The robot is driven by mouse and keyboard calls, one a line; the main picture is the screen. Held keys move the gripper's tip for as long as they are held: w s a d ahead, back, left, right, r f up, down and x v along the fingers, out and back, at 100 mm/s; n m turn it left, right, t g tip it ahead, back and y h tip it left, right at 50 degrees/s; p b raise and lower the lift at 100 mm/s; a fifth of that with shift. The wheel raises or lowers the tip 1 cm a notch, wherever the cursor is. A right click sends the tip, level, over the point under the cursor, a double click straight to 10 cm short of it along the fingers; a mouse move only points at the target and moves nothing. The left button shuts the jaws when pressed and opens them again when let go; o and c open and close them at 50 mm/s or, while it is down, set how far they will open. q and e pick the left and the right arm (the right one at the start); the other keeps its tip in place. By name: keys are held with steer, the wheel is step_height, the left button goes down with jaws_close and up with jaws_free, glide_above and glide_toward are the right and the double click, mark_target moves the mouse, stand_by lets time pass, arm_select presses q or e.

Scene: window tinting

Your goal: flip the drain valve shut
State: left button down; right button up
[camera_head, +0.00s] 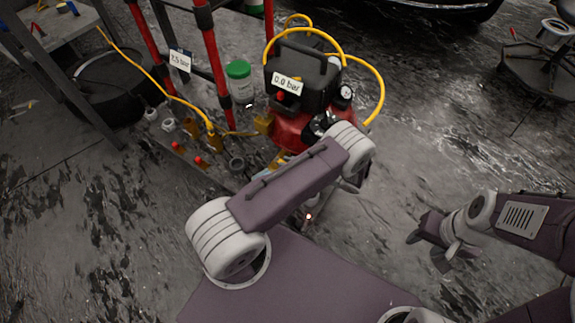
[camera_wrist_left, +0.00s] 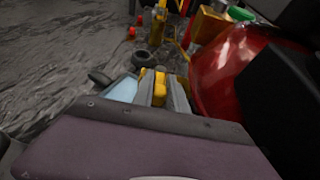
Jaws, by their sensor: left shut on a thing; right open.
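The red compressor tank (camera_head: 292,129) stands on the floor with a black motor (camera_head: 300,75) on top. The tank (camera_wrist_left: 222,72) fills the right side of the left wrist view. My left gripper (camera_wrist_left: 160,79) is shut on a small yellow piece (camera_wrist_left: 160,91), which looks like the drain valve's lever, close beside the tank. In the head view my left arm hides most of this spot. I cannot tell whether the valve is open or shut. My right gripper (camera_head: 438,240) is open and empty, apart from the compressor at the right.
A label (camera_head: 287,83) on the compressor reads 0.0 bar. A yellow hose (camera_head: 379,88) loops around it. Left of it stand a green-lidded jar (camera_head: 240,78), red posts (camera_head: 213,62) and small red-capped items (camera_head: 200,162). The floor around my right gripper is clear.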

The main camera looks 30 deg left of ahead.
arm_select(q)
steer(key=c, duration=1.3)
jaws_free()
steer(key=shift+d+r+p, duration=0.25)
steer(key=shift+d+p, duration=0.05)
steer(key=p+v, duration=0.3)
steer(key=v, duration=0.5)
steer(key=shift+d+p, duration=0.2)
steer(key=shift+p, duration=0.1)
